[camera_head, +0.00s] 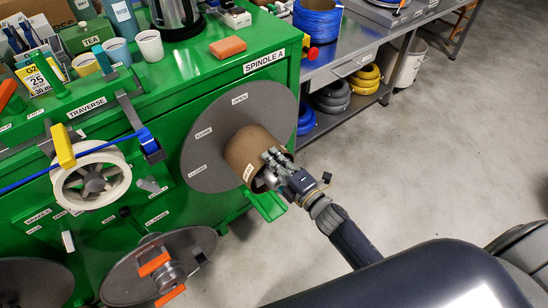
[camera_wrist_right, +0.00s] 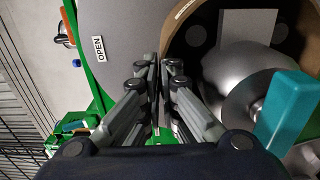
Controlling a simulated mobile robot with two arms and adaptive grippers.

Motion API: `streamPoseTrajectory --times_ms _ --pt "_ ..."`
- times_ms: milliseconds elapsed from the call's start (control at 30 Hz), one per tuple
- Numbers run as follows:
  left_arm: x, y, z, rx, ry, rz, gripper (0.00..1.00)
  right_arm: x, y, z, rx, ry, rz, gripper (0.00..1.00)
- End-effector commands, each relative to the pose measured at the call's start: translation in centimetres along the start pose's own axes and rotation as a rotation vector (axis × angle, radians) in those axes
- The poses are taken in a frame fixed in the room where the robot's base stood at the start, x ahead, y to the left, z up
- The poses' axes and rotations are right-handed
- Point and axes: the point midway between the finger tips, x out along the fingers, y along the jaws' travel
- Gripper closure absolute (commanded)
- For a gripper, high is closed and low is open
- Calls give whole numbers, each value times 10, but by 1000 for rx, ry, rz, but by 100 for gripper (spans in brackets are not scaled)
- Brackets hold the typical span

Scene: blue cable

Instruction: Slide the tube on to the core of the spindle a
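The brown cardboard tube (camera_head: 243,150) stands out in front of the grey flange disc (camera_head: 203,150) under the SPINDLE A label (camera_head: 264,61). In the right wrist view its rim (camera_wrist_right: 183,13) curves around silver core parts (camera_wrist_right: 228,75) and a teal lever (camera_wrist_right: 285,112). I cannot tell how far the tube sits over the core or whether it touches the disc. My right gripper (camera_head: 272,165) is at the tube's near rim; in the wrist view its fingers (camera_wrist_right: 158,75) are closed together across the tube wall. My left gripper is not in view.
The green machine (camera_head: 170,85) carries cups, a kettle and an orange block (camera_head: 227,47) on top. A white spool (camera_head: 92,180) with blue cable is at the left. A lower disc (camera_head: 160,267) has orange levers. Grey floor (camera_head: 430,165) is open at the right.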

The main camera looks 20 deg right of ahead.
Motion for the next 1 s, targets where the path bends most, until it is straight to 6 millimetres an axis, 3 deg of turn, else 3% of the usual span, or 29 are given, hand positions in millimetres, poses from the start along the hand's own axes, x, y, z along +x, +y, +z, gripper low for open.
streamPoseTrajectory --times_ms 200,333,567,733,1000 --pt "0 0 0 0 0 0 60 1 -1 -1 1 -1 -3 100" --pt "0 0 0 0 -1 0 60 1 -1 0 1 -1 -3 72" --pt "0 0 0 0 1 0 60 0 -2 0 1 -1 -3 72" --pt "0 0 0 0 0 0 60 0 -2 0 1 -1 -5 58" --pt "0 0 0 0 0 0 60 -2 -6 0 2 -2 -11 56"
